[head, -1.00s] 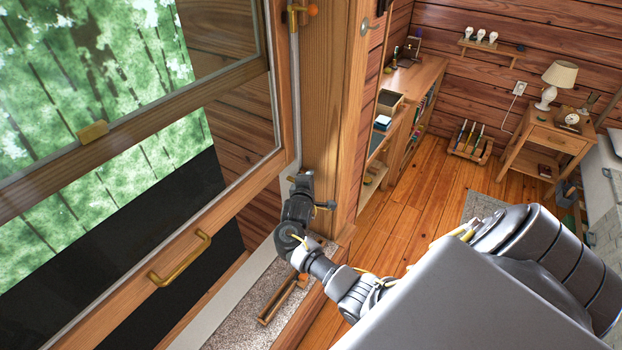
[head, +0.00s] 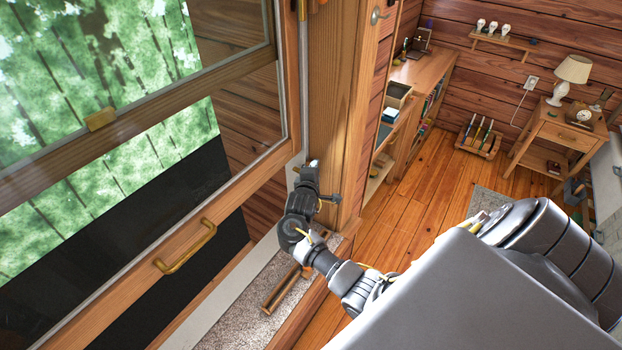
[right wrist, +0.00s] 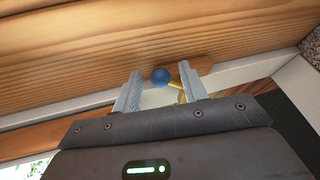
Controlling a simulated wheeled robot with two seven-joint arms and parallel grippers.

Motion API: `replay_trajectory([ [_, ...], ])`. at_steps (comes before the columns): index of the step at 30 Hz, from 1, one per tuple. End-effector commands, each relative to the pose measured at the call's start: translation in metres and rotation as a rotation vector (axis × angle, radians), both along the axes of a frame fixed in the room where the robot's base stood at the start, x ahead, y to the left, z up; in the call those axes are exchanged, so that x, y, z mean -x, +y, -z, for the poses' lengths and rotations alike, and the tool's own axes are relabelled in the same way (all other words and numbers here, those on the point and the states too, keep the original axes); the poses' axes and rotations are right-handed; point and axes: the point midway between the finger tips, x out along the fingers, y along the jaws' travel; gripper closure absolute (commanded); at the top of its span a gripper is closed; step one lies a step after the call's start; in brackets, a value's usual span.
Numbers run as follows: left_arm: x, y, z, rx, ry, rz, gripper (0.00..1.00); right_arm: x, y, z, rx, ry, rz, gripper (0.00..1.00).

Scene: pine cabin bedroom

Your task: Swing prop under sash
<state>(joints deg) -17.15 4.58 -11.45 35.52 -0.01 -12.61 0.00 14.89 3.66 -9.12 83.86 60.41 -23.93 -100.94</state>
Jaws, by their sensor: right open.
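The window sash (head: 130,285) is raised, with a brass handle (head: 185,246) on its bottom rail and an open gap below it. My right gripper (head: 311,172) is at the foot of the window's right jamb, mostly hidden by its own wrist in the head view. In the right wrist view its two fingers (right wrist: 160,84) are open, on either side of a blue knob (right wrist: 160,76) on a short brass piece (right wrist: 178,88). I cannot tell whether the fingers touch the knob. A wooden piece (right wrist: 200,68) shows just behind; whether it is the prop is unclear. My left gripper is out of view.
A slim wooden holder (head: 282,290) lies on the speckled sill (head: 240,310) below my right wrist. The wooden jamb (head: 335,90) rises close by the gripper.

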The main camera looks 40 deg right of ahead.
Motion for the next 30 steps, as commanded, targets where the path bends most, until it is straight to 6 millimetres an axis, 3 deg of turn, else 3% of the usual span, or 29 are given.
replay_trajectory([
  [9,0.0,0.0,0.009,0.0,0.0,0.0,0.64,0.036,0.05,-0.014,-0.006,-0.003,-0.004,0.57],
  [15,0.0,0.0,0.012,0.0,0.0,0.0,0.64,0.052,0.07,-0.022,-0.003,-0.001,-0.005,0.57],
  [30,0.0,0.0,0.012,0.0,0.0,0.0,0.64,0.057,0.075,-0.024,-0.001,0.001,-0.004,0.57],
])
